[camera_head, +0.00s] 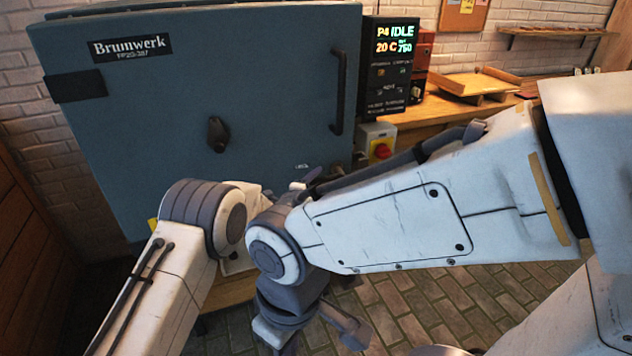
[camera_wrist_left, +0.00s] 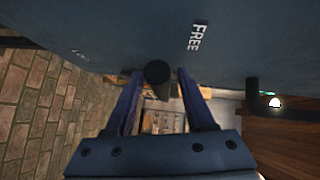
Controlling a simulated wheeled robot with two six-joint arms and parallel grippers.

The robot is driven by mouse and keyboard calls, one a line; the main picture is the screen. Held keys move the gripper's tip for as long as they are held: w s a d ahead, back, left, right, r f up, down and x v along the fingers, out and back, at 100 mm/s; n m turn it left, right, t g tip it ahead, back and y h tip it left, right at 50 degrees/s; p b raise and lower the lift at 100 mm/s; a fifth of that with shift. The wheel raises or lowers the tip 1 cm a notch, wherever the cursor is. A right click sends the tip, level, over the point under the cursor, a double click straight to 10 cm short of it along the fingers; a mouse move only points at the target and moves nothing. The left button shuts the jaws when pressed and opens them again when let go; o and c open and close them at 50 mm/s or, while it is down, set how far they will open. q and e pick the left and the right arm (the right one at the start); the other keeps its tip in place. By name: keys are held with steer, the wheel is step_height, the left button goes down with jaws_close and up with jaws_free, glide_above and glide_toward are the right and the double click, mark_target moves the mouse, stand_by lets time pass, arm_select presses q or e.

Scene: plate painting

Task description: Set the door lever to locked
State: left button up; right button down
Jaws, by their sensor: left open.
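The door lever (camera_wrist_left: 157,74) is a dark, rounded piece on the blue-grey door. In the left wrist view it sits between the two blue fingers of my left gripper (camera_wrist_left: 163,100), which are apart with visible gaps on both sides. The door label FREE (camera_wrist_left: 197,38) is above and right of it; a smaller label (camera_wrist_left: 77,52) at the left is illegible. In the head view my left gripper (camera_head: 309,181) is at the door's lower right, partly hidden by my right arm, as is the lever. My right gripper (camera_head: 312,329) hangs low over the floor, its fingers spread and empty.
The large door (camera_head: 270,80) carries a vertical bar handle (camera_head: 338,92) and a dark knob (camera_head: 217,134). A display panel (camera_head: 392,65) reads IDLE. Below it is a red and yellow switch (camera_head: 381,150). A wooden bench (camera_head: 440,108) stands at the right. My right arm crosses in front of my left.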

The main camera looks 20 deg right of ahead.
arm_select(q)
jaws_close()
stand_by(1.4)
